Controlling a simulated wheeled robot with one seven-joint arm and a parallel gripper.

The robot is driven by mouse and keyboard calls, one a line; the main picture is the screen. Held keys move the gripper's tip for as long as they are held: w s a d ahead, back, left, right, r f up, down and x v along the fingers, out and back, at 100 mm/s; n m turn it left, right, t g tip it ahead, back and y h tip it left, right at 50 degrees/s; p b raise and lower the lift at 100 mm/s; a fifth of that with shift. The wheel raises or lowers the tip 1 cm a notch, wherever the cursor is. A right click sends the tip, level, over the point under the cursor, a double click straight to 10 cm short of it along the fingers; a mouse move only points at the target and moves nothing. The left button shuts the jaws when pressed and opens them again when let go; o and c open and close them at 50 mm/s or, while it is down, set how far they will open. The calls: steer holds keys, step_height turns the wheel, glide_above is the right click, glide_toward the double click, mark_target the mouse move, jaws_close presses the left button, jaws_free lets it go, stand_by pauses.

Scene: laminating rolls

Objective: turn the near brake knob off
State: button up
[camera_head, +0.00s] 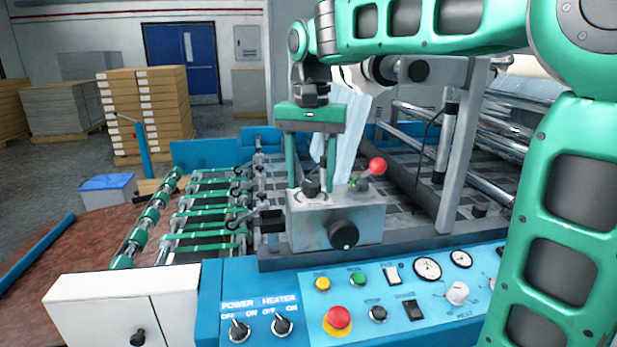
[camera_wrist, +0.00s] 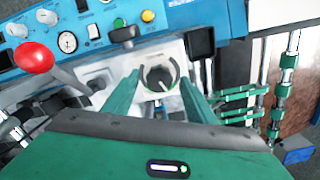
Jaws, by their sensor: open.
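A grey metal block on the machine carries a dark round knob (camera_head: 312,187) on its top left. The knob also shows in the wrist view (camera_wrist: 157,77), with a pale rim around it. My gripper (camera_head: 311,181) points down over this knob, open, with one green finger on each side. In the wrist view the fingertips (camera_wrist: 160,80) flank the knob with gaps visible; I cannot tell their exact height against it. A larger black knob (camera_head: 343,235) sits on the block's front face. No label names either knob as the brake.
A red-ball lever (camera_head: 377,166) rises from the block just right of my gripper. A blue control panel (camera_head: 390,300) with switches and a red button lies in front. Green-banded rollers (camera_head: 205,215) are to the left; a grey upright post (camera_head: 455,150) stands to the right.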

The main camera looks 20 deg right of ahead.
steer(key=c, duration=1)
steer(key=shift+c, duration=0.2)
steer(key=shift+n, duration=0.5)
steer(key=n, duration=0.3)
steer(key=shift+n, duration=0.4)
steer(key=n, duration=1)
steer(key=shift+n, duration=0.4)
steer(key=n, duration=0.5)
steer(key=shift+r, duration=0.1)
steer(key=shift+w+d+n, duration=0.1)
steer(key=shift+n, duration=0.3)
